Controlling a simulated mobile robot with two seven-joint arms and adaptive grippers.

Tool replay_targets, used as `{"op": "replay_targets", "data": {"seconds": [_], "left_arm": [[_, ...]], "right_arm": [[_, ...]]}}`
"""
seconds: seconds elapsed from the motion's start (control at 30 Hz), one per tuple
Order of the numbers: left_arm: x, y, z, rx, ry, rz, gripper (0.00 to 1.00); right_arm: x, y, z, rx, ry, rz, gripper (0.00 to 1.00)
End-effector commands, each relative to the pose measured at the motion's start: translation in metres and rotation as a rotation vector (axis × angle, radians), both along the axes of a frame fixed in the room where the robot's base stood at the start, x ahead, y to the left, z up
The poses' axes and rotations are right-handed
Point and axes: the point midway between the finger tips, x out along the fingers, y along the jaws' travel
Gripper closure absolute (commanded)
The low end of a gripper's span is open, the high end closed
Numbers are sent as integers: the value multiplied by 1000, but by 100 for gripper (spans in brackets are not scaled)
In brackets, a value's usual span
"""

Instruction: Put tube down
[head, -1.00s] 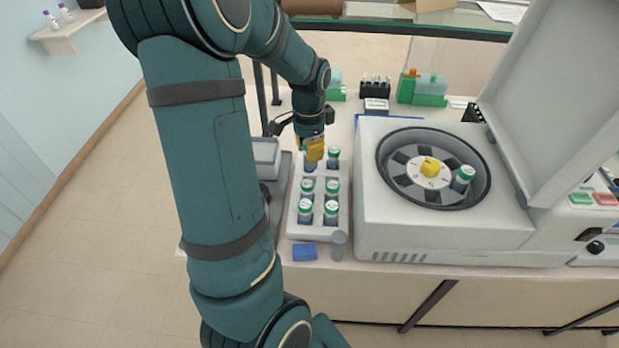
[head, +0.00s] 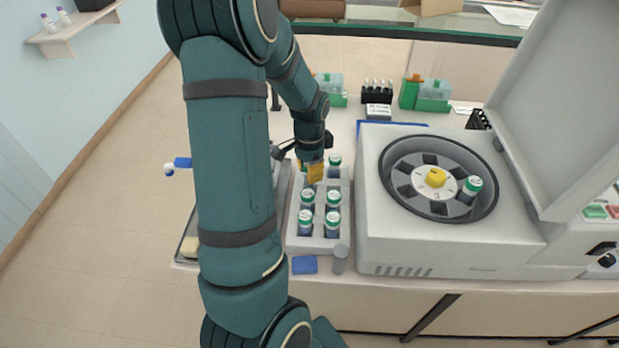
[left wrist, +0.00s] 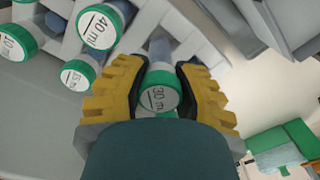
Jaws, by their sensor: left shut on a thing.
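My left gripper (head: 310,171) is over the far left corner of the white tube rack (head: 343,205). In the left wrist view its yellow fingers (left wrist: 158,88) are shut on a green-capped tube (left wrist: 158,92) marked 30 ml. The tube points down at the rack; how deep it sits in its hole is hidden. Several other green-capped tubes stand in the rack, such as one at the near right (head: 332,224) and one at the far right (head: 335,160). My right gripper is not in view.
The open centrifuge (head: 450,250) stands right of the rack, with one green-capped tube (head: 470,189) in its rotor. A blue block (head: 304,265) and a grey cylinder (head: 340,259) lie in front of the rack. Green boxes (head: 426,94) and a black rack (head: 378,93) stand behind.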

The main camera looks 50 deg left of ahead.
Motion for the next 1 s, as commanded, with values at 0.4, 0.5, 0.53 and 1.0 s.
{"op": "replay_targets", "data": {"seconds": [0.4, 0.5, 0.53, 1.0], "left_arm": [[0, 0, -27, 0, 0, 1, 100], [0, 0, -29, 0, 0, 1, 100], [0, 0, -30, 0, 0, 1, 100], [0, 0, -35, 0, 0, 0, 61]], "right_arm": [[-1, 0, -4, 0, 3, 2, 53], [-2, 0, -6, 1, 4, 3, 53], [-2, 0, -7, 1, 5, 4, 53], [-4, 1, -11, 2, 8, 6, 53]]}}
